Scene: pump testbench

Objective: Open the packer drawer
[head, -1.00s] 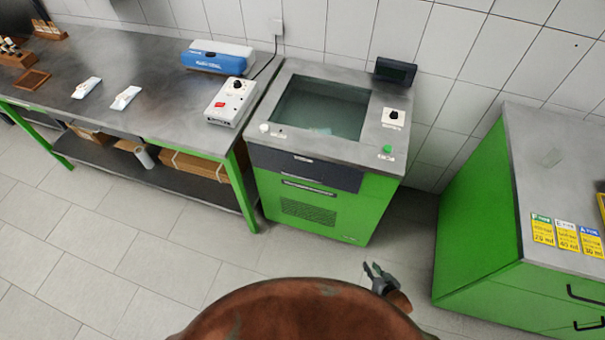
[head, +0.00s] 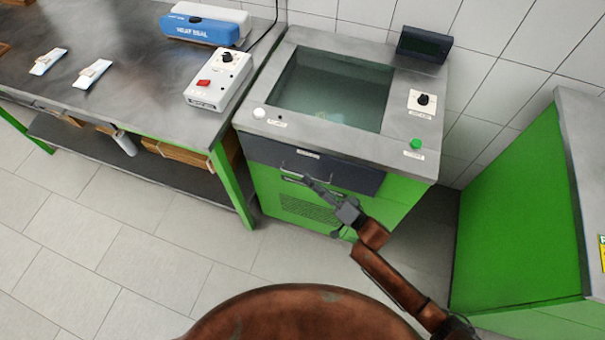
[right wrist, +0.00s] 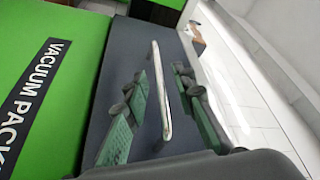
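The packer (head: 225,165) is a green cabinet with a grey top and a glass window. Its drawer (head: 262,152) is the dark front panel below the top and looks closed. The drawer's silver bar handle (right wrist: 162,95) shows in the right wrist view against the dark drawer front (right wrist: 115,75). My right gripper (head: 308,181) is at the drawer front. In the right wrist view, its open fingers (right wrist: 160,78) lie on either side of the handle, with gaps visible. I cannot tell how deep the handle sits between them. My left gripper is not in view.
A metal workbench (head: 120,50) with a blue-and-white heat sealer (head: 205,28) and a white control box (head: 218,82) stands left of the packer. Another green cabinet (head: 510,210) stands to the right. The floor (head: 150,245) in front of the packer looks clear.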

